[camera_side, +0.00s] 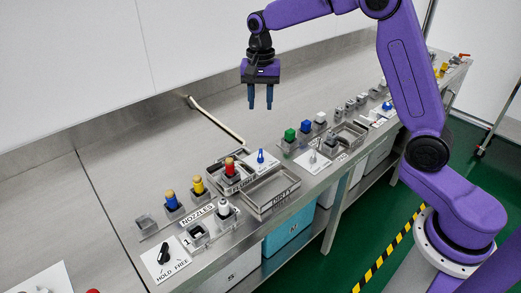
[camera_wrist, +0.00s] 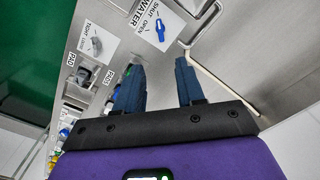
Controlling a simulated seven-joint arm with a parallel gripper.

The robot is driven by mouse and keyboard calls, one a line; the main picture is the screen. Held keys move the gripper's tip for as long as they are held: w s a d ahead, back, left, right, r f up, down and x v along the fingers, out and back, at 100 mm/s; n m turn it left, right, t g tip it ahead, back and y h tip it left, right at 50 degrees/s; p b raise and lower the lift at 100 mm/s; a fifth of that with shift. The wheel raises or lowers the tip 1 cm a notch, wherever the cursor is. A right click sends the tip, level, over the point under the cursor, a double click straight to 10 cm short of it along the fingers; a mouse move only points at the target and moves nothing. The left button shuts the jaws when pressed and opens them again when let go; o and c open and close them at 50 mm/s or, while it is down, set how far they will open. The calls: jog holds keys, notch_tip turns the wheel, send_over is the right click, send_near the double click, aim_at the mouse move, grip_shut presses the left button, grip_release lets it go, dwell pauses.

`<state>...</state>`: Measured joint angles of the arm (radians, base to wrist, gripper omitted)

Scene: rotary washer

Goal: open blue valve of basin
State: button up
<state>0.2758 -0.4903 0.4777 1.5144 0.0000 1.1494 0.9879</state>
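The blue valve (camera_side: 261,157) is a small blue handle standing on a white plate beside the metal basin (camera_side: 270,192). In the wrist view the blue valve (camera_wrist: 160,31) lies just beyond my fingertips, on a plate with the words WATER, SHUT and OPEN. Which word the handle points to is too small to tell. My gripper (camera_side: 260,105) hangs fingers down, well above the bench and the valve, touching nothing. In the wrist view my gripper (camera_wrist: 159,65) has its two blue fingers apart with nothing between them.
A bent pipe (camera_side: 215,118) rises behind the valve. A red-topped piece (camera_side: 229,167) stands to its left, and green (camera_side: 289,135) and blue (camera_side: 305,126) blocks stand to its right. Yellow-topped nozzles (camera_side: 198,185) are farther left. The back of the bench is mostly clear.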

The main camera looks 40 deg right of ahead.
aim_at(260, 153)
notch_tip(260, 153, down, 18)
jog(key=shift+w+d+r, duration=0.1)
jog(key=shift+r, duration=0.15)
dwell(0.4)
grip_shut()
